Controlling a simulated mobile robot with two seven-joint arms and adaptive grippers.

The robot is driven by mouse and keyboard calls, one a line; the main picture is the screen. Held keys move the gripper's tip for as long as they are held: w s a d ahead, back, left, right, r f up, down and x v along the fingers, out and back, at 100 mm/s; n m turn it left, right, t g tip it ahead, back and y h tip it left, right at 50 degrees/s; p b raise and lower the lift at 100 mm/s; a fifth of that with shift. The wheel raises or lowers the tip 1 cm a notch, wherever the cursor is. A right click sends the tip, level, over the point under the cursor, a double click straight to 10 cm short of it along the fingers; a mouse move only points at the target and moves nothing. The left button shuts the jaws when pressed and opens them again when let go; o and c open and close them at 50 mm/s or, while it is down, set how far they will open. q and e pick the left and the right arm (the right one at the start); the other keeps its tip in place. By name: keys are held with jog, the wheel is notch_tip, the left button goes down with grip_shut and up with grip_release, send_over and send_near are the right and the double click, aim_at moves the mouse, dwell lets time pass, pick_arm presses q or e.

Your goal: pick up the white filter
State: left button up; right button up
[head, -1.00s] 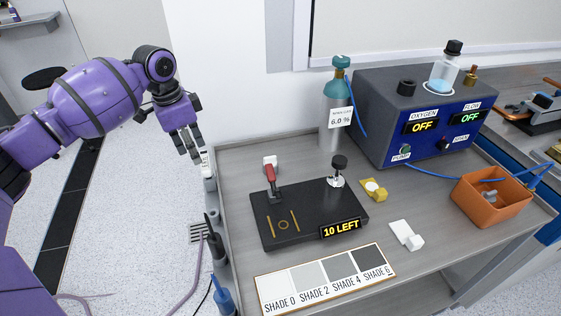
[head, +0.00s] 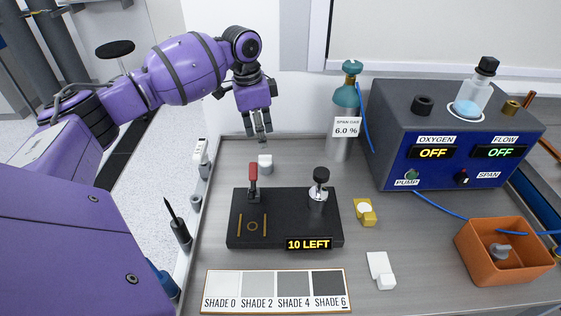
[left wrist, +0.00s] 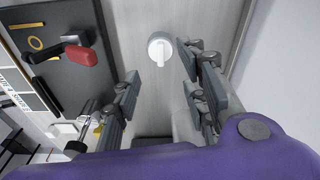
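A small white round piece (head: 265,163), which looks like the white filter, stands on the grey bench top behind the black plate (head: 236,226). In the left wrist view it shows as a white disc with a raised bar (left wrist: 160,47), ahead of the fingers. My left gripper (head: 258,138) hangs above and just behind it, fingers pointing down, not touching it. In the left wrist view the fingers of my left gripper (left wrist: 161,66) are spread apart with nothing between them. My right gripper is not in view.
The black plate carries a red-handled lever (head: 253,178) and a black-knobbed post (head: 320,182). A gas bottle (head: 345,100) stands to the right, beside the blue-fronted analyser (head: 445,165). A yellow piece (head: 365,213), a white block (head: 381,271) and an orange bin (head: 503,255) are further right.

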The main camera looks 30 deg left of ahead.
aim_at(267, 162)
pick_arm(q)
jog(key=shift+f, duration=0.3)
notch_tip(267, 162, down, 2)
jog(key=shift+f, duration=0.2)
jog(key=f, duration=0.2)
jog(key=d+f, duration=0.1)
jog(key=f, duration=0.1)
jog(key=shift+f, duration=0.1)
jog(key=shift+d+f, duration=0.1)
jog(key=shift+f, duration=0.2)
grip_shut()
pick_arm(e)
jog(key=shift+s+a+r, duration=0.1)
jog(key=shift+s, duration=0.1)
